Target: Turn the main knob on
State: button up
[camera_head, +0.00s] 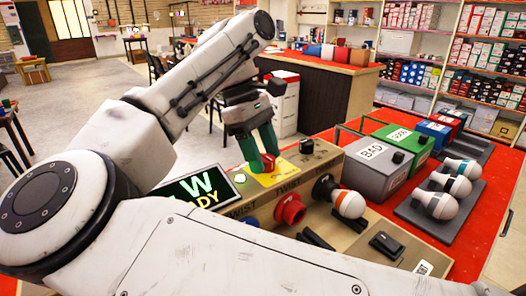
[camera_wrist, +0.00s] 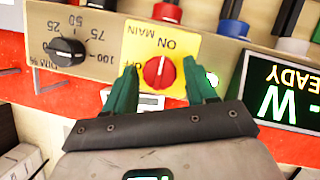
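The main knob (camera_wrist: 159,72) is a round red dial with a white pointer line, on a yellow plate (camera_wrist: 190,48) marked MAIN, ON and OFF. In the wrist view, the pointer runs roughly up and down in the picture. My gripper (camera_wrist: 160,68) is open, with one green finger on each side of the knob and a gap to each. In the head view, my gripper (camera_head: 260,160) is at the yellow plate (camera_head: 285,172), and its fingers partly hide the red knob (camera_head: 268,161).
A black dial (camera_wrist: 66,52) with a number scale sits beside the plate. A lit display (camera_head: 200,190) reading READY stands on the other side. Sockets and bulbs (camera_head: 348,203) line the panel. Grey BAD (camera_head: 368,165) and green (camera_head: 402,143) boxes stand on the red table (camera_head: 340,135).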

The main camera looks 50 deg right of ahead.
jog(key=shift+o, duration=0.4)
jog(key=shift+r, duration=0.15)
jog(key=p+v, duration=0.2)
jog(key=v, duration=0.8)
jog(key=shift+w+r, duration=0.2)
